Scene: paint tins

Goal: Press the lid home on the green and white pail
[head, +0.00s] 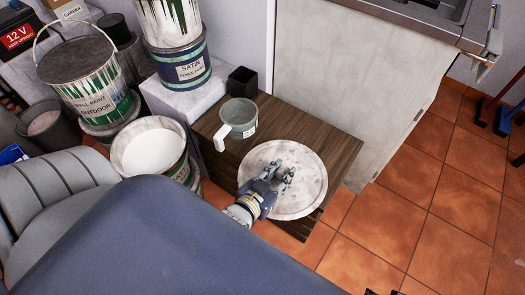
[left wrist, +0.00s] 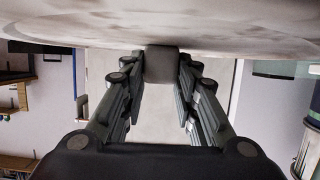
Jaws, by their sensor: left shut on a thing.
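A round, pale, stained lid (head: 307,165) is over the wooden table in the head view. Its face spans the top of the left wrist view (left wrist: 240,22). My left gripper (head: 284,176) is shut on its small grey knob (left wrist: 161,64); the fingers stand on both sides of the knob in the left wrist view. I cannot tell whether the lid touches anything below. An open green and white pail (head: 183,170) with a white inside stands left of the table, apart from the lid. Dark tips at the head view's bottom edge may be my right gripper (head: 385,292).
A grey jug (head: 241,113) and a black square pot (head: 242,80) are on the wooden table (head: 341,150), behind the lid. A green and white wall paint pail (head: 88,85) and a satin paint tin (head: 182,68) stand at the back left.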

